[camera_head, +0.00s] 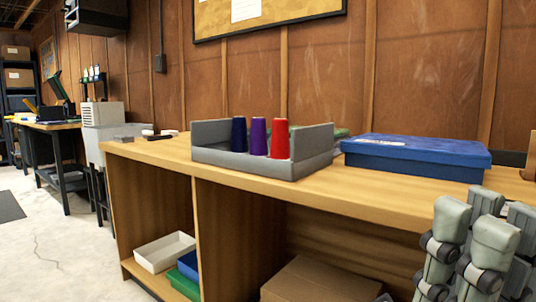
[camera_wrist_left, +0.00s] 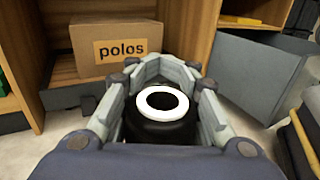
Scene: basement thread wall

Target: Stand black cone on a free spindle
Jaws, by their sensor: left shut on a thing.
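A black cone (camera_wrist_left: 155,124) with a white ring-shaped end (camera_wrist_left: 162,101) is between the fingers of my left gripper (camera_wrist_left: 162,85) in the left wrist view. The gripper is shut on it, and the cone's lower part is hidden. In the head view, a grey rack (camera_head: 228,161) on the bench holds a navy cone (camera_head: 239,134), a purple cone (camera_head: 258,136) and a red cone (camera_head: 279,138), all upright in a row. No bare spindle can be made out. My right gripper (camera_head: 474,226) points up at the lower right; its opening is unclear.
A blue box (camera_head: 416,154) lies on the wooden bench (camera_head: 350,184) right of the rack. Shelves below hold a white tray (camera_head: 164,251) and a cardboard box (camera_head: 318,281). Bench left of the rack has small items.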

